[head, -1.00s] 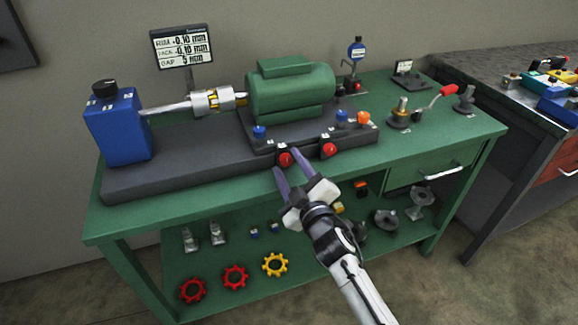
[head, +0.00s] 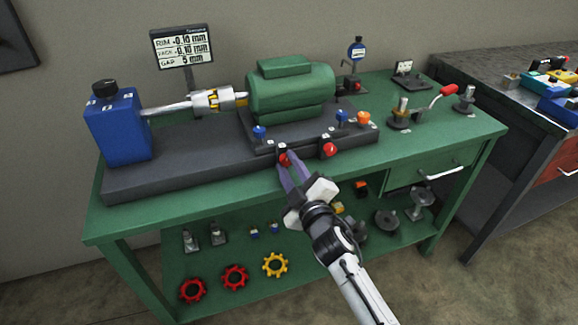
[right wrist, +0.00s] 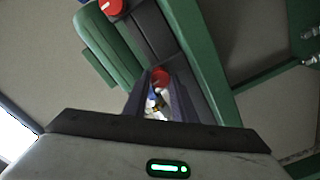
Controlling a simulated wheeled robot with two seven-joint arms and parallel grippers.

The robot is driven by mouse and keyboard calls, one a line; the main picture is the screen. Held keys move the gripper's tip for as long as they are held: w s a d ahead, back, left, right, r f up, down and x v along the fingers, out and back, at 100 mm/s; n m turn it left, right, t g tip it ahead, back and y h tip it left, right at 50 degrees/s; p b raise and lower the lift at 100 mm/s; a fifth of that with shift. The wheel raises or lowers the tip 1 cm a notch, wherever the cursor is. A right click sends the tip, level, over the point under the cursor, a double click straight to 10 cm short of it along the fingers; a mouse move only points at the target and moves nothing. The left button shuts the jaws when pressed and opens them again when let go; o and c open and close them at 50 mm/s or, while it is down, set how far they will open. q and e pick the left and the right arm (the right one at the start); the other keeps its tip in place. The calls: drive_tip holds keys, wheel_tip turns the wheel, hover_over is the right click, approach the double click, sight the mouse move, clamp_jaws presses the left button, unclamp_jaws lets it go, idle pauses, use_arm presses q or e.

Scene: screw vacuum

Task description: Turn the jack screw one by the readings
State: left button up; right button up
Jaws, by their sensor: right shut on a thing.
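The left red jack screw knob (head: 284,160) is on the front of the dark base under the green motor (head: 290,90). My right gripper (head: 287,161) is shut on this knob, its purple fingers on either side. The knob also shows between the fingertips in the right wrist view (right wrist: 160,76). A second red knob (head: 329,150) is to its right, apart from the gripper; it is also at the top of the right wrist view (right wrist: 112,6). The readout screen (head: 181,46) shows rim -0.10 mm, a second line -0.10 mm and gap 5 mm. My left gripper is out of view.
A blue unit (head: 118,130) with a shaft and coupling (head: 215,100) stands left of the motor. Blue knobs (head: 259,132) and an orange one (head: 363,118) sit on the base. A red-handled crank tool (head: 440,95) lies at the right. The green bench front (head: 215,210) is clear.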

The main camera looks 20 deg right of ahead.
drive_tip(key=n, duration=0.7)
drive_tip(key=shift+f, duration=0.15)
drive_tip(key=n, duration=0.3)
drive_tip(key=shift+n, duration=0.3)
drive_tip(key=shift+f+n, duration=0.1)
drive_tip(key=shift+n, duration=1.9)
drive_tip(key=o, duration=1)
drive_tip(key=shift+o, duration=0.2)
drive_tip(key=s, duration=1)
drive_tip(key=shift+s+d+b, duration=0.15)
drive_tip(key=shift+s+b, duration=0.05)
drive_tip(key=shift+b, duration=0.1)
